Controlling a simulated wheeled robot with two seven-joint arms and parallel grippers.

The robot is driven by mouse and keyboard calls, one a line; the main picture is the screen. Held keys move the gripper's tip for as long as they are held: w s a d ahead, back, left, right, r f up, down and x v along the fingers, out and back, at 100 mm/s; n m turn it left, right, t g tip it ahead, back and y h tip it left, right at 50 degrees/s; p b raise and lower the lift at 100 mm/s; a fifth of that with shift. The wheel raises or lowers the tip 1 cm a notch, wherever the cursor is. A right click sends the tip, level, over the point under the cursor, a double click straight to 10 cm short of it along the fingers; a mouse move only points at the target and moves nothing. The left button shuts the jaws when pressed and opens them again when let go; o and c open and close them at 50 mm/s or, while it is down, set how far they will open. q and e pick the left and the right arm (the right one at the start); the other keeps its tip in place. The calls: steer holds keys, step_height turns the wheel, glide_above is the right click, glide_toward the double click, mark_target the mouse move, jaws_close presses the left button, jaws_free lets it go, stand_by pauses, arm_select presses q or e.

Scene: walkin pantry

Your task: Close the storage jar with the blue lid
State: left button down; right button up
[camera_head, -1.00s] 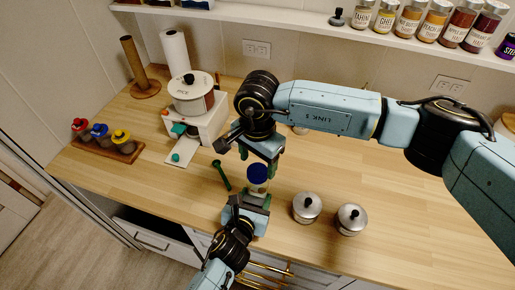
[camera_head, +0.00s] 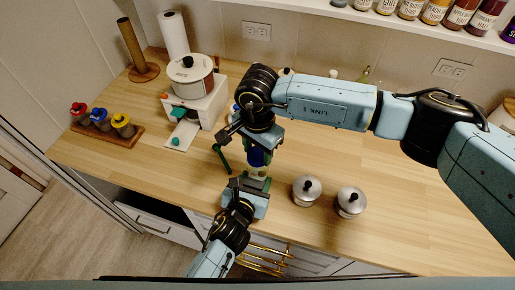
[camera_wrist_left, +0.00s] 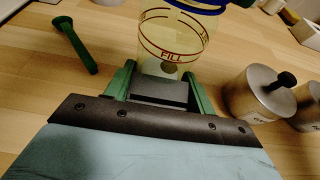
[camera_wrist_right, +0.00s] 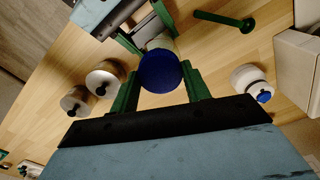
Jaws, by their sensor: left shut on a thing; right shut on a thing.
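The clear storage jar (camera_wrist_left: 172,40) with a red band and the word FILL stands upright in the left wrist view. My left gripper (camera_head: 256,182) is shut on its lower body, with green fingers on either side. The blue lid (camera_wrist_right: 160,72) is at the jar's top in the right wrist view; its blue edge also shows in the left wrist view (camera_wrist_left: 195,6). My right gripper (camera_head: 259,147) is above the jar, its fingers shut on the lid from both sides. I cannot tell whether the lid is fully seated.
Two metal canisters (camera_head: 306,190) (camera_head: 350,201) stand right of the jar. A green tool (camera_head: 221,158) lies left of it.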

steer(key=m, duration=0.8)
steer(key=o, duration=1.1)
steer(key=shift+o, duration=0.2)
steer(key=shift+r, duration=0.1)
step_height(320, 180, up, 12)
arm_select(q)
steer(key=shift+c, duration=2.2)
jaws_free()
